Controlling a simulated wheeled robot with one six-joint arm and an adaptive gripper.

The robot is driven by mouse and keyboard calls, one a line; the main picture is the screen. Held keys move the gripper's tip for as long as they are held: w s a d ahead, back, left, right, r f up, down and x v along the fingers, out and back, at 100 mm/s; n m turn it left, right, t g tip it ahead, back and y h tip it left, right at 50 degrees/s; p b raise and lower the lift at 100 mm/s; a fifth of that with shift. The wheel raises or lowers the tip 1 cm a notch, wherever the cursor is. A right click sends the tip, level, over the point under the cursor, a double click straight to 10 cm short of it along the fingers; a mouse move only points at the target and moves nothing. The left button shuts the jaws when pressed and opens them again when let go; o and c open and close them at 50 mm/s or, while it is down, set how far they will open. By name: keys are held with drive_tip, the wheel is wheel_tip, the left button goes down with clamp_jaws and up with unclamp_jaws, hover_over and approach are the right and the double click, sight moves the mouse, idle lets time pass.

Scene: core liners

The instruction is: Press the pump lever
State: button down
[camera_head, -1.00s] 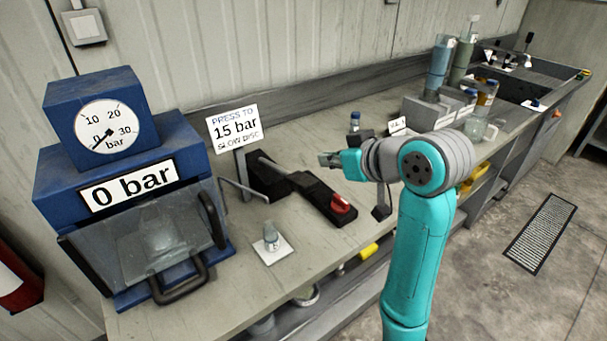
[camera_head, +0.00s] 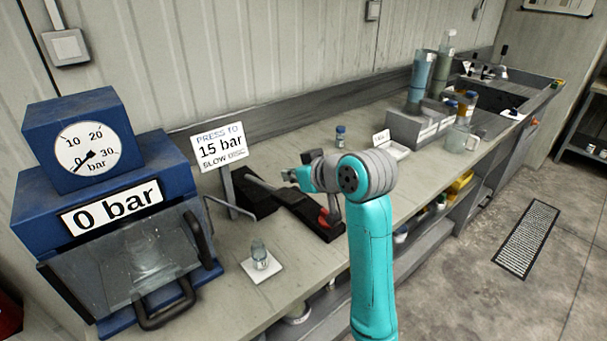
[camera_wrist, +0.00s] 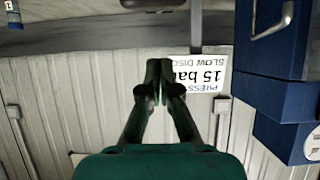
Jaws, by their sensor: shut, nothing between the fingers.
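The black hand pump (camera_head: 290,201) lies on the bench, with a metal rod and a dark lever ending in a red part (camera_head: 326,217). My gripper (camera_head: 290,174) is above the pump and points left toward the wall. In the wrist view my gripper (camera_wrist: 160,70) is shut and empty. My arm partly covers the red end of the lever. The blue press (camera_head: 160,150) stands left of the pump. Its dial (camera_head: 88,153) sits near 0 and its display (camera_head: 112,207) reads 0 bar. A sign (camera_head: 219,147) reading "PRESS TO 15 bar SLOW DISC" stands behind the pump and appears upside down in the wrist view (camera_wrist: 207,75).
A blue-capped bottle (camera_head: 340,136) stands behind my arm. A grey rack (camera_head: 405,130), tall cylinders (camera_head: 419,78) and a jug (camera_head: 459,139) stand farther right. The floor at right is open around a grate (camera_head: 527,238).

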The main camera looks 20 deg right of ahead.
sight(293, 198)
wheel_tip(293, 198, down, 3)
drive_tip(key=shift+w+f, duration=0.1)
drive_tip(key=shift+f, duration=0.6)
drive_tip(key=shift+s, duration=0.2)
